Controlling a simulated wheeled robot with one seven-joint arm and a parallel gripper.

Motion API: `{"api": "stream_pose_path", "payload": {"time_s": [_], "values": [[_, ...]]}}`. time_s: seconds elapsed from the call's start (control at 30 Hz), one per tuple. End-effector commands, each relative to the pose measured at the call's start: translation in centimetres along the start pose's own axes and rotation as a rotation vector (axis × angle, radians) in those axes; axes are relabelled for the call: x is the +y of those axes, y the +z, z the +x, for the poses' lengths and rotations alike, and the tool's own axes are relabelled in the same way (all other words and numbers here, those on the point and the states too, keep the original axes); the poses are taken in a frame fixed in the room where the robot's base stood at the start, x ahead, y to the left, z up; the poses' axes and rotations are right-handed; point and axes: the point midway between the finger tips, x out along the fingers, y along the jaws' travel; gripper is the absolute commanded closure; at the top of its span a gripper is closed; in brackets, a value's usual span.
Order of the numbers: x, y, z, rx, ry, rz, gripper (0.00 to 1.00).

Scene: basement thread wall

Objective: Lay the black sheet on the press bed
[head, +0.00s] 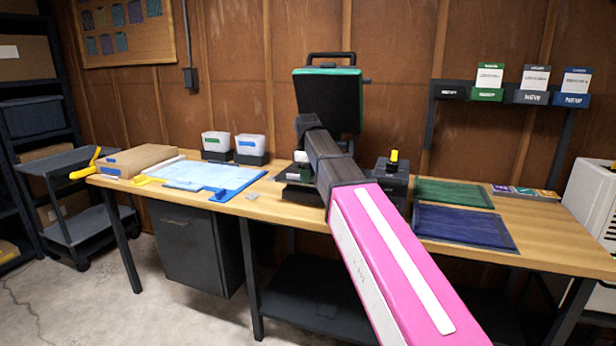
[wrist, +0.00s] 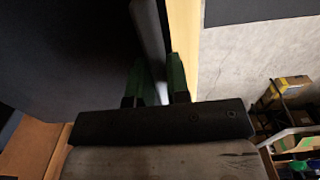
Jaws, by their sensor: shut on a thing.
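The press (head: 305,172) stands at the middle of the bench, partly hidden by my arm. Its lid (head: 330,98) is raised, with a dark face, a teal top edge and a handle; the bed is mostly hidden behind my arm. My gripper is at the press, its fingers hard to make out in the head view. In the wrist view my gripper (wrist: 156,88) is shut on a thin dark edge, apparently of the black sheet. A broad dark surface fills the left of that view; I cannot tell how much of it is sheet and how much is lid.
A green sheet (head: 453,193) and a blue sheet (head: 464,226) lie right of the press. A blue board (head: 213,178), a cardboard box (head: 140,161) and two white bins (head: 250,145) are on the left. A small black unit with a yellow knob (head: 394,156) stands close right of the press.

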Motion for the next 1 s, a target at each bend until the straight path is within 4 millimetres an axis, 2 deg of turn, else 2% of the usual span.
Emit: {"api": "stream_pose_path", "payload": {"time_s": [0.37,0.4,0.47,0.8,1.0], "values": [[0.0,0.0,0.4,0.000,0.000,0.000,1.00],[0.0,0.0,0.4,0.000,0.000,0.000,0.74],[0.0,0.0,0.4,0.000,0.000,0.000,0.58],[0.0,0.0,0.1,0.000,0.000,0.000,0.58],[0.1,-0.1,-2.1,0.001,0.002,0.000,0.58]]}}
